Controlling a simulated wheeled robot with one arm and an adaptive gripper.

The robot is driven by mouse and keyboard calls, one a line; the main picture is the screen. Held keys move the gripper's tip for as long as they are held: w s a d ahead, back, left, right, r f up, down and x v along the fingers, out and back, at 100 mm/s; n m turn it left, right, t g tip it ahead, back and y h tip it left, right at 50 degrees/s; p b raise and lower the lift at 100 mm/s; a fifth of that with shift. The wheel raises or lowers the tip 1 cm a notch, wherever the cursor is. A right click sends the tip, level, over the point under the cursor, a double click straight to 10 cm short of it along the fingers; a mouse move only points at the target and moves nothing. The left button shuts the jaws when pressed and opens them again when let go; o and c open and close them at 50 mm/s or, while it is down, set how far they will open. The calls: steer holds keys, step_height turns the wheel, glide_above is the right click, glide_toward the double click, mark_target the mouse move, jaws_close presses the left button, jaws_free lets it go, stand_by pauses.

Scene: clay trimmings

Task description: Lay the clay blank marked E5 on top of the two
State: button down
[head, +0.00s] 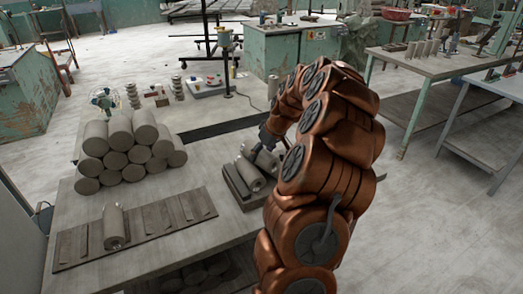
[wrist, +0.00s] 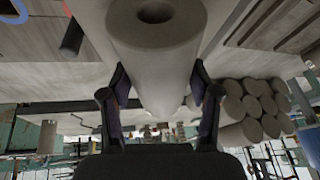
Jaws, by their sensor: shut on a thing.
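My gripper (wrist: 158,88) is shut on a grey clay blank (wrist: 155,42), a cylinder with a round hole in its near end. One finger lies on each side of it. In the head view my gripper (head: 268,137) is at the dark wooden rack (head: 236,186), partly hidden by my arm. Two clay cylinders show there: a front one (head: 250,176) on the rack and one behind it (head: 266,160), by my gripper. I cannot tell how many lie beneath, or whether the held blank touches them. No E5 mark can be read.
A pyramid of clay cylinders (head: 125,152) stands on the table, left of the rack. A slatted board (head: 75,245) with one cylinder (head: 114,226) lies at the front left. Small tools and stacked weights stand behind. Bare tabletop (head: 205,172) lies between pile and rack.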

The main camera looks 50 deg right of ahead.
steer(key=shift+s+a+f+b, duration=0.1)
steer(key=shift+f+b, duration=0.55)
steer(key=shift+f, duration=0.05)
stand_by(1.0)
steer(key=shift+c, duration=0.9)
jaws_free()
steer(key=shift+r, duration=0.1)
steer(key=v, duration=1.2)
